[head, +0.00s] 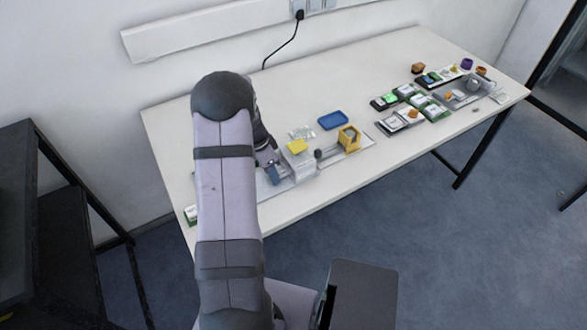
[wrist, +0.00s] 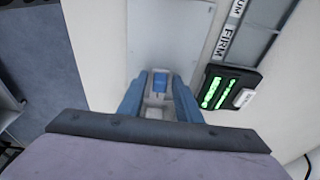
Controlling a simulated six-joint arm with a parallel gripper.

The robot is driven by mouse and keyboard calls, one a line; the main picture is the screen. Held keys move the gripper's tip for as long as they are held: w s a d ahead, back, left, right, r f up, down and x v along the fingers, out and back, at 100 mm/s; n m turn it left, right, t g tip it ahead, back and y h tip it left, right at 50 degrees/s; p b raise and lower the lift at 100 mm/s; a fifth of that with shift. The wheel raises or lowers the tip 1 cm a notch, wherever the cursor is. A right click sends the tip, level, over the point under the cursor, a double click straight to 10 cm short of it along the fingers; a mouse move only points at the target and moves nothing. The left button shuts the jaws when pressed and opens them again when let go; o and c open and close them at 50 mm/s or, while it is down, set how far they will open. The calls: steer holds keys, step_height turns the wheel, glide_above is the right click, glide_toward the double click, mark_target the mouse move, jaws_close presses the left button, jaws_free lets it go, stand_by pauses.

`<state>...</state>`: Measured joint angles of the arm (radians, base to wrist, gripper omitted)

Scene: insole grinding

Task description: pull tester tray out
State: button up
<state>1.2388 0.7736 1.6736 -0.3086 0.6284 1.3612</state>
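In the wrist view my gripper (wrist: 161,76) has its two blue fingers spread apart. A flat pale grey panel (wrist: 166,30), possibly part of the tester tray, lies just beyond the fingertips. In the head view my gripper (head: 272,171) is low over the table, left of the clear-white tester unit (head: 302,162) with a yellow block on top. My arm hides part of the grey plate (head: 275,186) beneath it.
In the wrist view a black device with green lit bars (wrist: 222,90) and a strip labelled "FIRM" (wrist: 224,42) lie right of the fingers. A blue tray (head: 332,120) and yellow holder (head: 349,138) stand to the right on the white table (head: 420,165). Several small devices sit farther right.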

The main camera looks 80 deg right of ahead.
steer(key=shift+f, duration=0.3)
steer(key=shift+r, duration=0.15)
stand_by(0.3)
steer(key=c, duration=0.6)
steer(key=shift+a+b, duration=0.1)
steer(key=shift+b, duration=0.2)
steer(key=shift+w+a+b, duration=1.05)
steer(key=shift+w+a, duration=1.95)
steer(key=shift+w, duration=0.1)
steer(key=o, duration=0.6)
